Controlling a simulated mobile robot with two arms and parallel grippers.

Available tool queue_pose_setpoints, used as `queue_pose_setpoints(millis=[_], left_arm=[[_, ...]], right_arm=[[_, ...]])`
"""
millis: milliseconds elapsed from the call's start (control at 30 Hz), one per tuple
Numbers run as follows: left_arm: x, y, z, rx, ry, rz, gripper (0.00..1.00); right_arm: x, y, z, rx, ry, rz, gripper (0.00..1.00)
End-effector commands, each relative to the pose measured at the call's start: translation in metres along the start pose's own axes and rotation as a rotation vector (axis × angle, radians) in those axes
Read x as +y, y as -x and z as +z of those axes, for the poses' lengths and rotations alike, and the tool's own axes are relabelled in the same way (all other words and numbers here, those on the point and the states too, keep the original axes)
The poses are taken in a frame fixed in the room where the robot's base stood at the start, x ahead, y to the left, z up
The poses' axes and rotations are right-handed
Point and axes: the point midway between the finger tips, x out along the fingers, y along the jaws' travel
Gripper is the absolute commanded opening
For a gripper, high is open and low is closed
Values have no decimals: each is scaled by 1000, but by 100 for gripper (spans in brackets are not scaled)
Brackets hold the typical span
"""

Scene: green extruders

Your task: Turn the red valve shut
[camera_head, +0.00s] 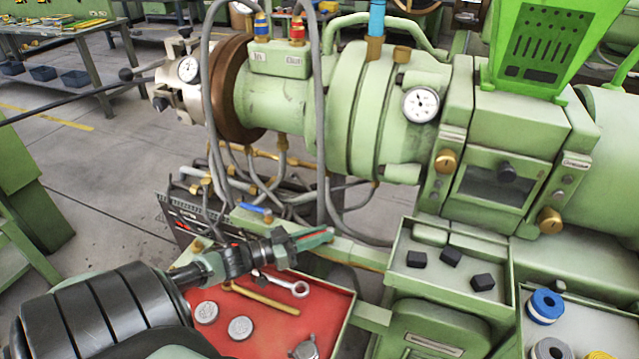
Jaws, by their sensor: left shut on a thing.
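My left gripper (300,240) reaches in from the lower left, above the red-lined tray. It is shut on a thin red piece, which I take to be the red valve (318,234). Only a red strip with a teal-green part shows at the fingertips. The fingers hide the rest of it, so I cannot tell how far it is turned. My right gripper is not in view.
The red tray (327,321) holds a wrench (283,284), a yellow-handled tool (258,296) and round metal parts. A blue handle (255,209) and hoses sit just behind the gripper. The green extruder (290,95) fills the back. A green tray (409,286) with black blocks stands right.

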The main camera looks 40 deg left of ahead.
Motion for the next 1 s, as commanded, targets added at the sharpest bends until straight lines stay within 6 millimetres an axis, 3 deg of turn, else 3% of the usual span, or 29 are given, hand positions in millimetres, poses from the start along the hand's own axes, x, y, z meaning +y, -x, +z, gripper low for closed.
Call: queue_pose_setpoints(millis=[100,133,200,567,1000], left_arm=[[1,-1,0,1,1,2,0],[1,-1,0,1,1,2,24],[1,-1,0,1,1,1,37],[0,4,1,-1,0,0,37],[1,66,2,-4,2,1,37]], right_arm=[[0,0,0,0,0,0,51],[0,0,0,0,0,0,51],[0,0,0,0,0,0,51],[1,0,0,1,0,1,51],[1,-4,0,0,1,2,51]])
